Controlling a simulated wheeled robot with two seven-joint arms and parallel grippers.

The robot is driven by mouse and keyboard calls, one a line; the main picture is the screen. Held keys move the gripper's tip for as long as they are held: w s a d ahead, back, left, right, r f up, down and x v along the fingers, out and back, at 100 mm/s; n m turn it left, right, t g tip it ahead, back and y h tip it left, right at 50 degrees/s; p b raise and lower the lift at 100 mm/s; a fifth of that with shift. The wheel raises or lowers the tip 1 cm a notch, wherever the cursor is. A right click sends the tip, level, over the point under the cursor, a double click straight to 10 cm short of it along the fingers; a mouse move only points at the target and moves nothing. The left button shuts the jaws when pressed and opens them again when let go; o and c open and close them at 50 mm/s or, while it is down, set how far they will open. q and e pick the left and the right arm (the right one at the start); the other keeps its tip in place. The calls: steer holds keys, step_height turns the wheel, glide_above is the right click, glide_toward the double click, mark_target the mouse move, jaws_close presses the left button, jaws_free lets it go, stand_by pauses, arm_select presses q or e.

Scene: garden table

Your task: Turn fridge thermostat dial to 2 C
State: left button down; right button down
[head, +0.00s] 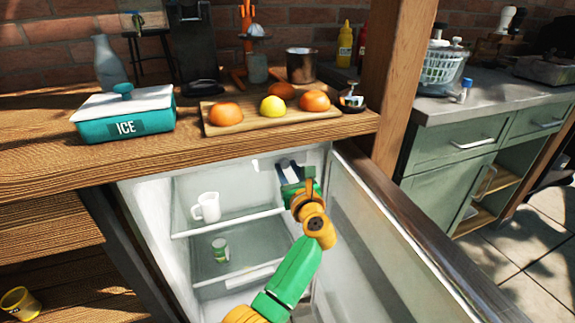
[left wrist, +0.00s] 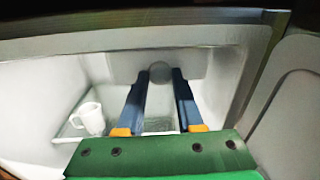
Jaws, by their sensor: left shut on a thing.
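The fridge (head: 150,215) stands open under the wooden counter. The thermostat dial (left wrist: 160,71) is a round grey knob on a pale housing at the top of the fridge's inside. My left gripper (head: 288,172) reaches into the upper part of the fridge. In the left wrist view its two blue fingers (left wrist: 160,84) are shut on the dial, one at each side. The dial's marks and its setting cannot be read. In the head view I cannot make out the dial behind the fingers. My right gripper is not in view.
A white mug (head: 207,207) stands on the upper fridge shelf, left of my gripper, and a green-and-white can (head: 220,250) sits lower. The open fridge door (head: 400,240) bounds the right side. The counter edge (head: 230,146) lies just above the opening.

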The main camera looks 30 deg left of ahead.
arm_select(q)
steer(key=m+p, duration=0.1)
steer(key=m, duration=0.1)
steer(key=shift+r+m+p, duration=0.15)
steer(key=shift+m+p, duration=0.2)
steer(key=shift+m, duration=0.05)
steer(key=shift+m+p, duration=0.4)
steer(key=shift+m, duration=0.4)
steer(key=shift+m+g+p, duration=0.3)
steer(key=shift+m+p, duration=0.1)
steer(key=shift+m, duration=1.1)
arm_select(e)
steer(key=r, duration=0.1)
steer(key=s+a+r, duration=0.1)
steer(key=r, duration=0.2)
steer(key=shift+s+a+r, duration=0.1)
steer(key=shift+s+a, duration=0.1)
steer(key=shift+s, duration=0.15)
arm_select(q)
steer(key=shift+p, duration=0.3)
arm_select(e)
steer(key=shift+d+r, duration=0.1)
arm_select(q)
steer(key=c, duration=0.5)
jaws_free()
steer(key=shift+c, duration=0.2)
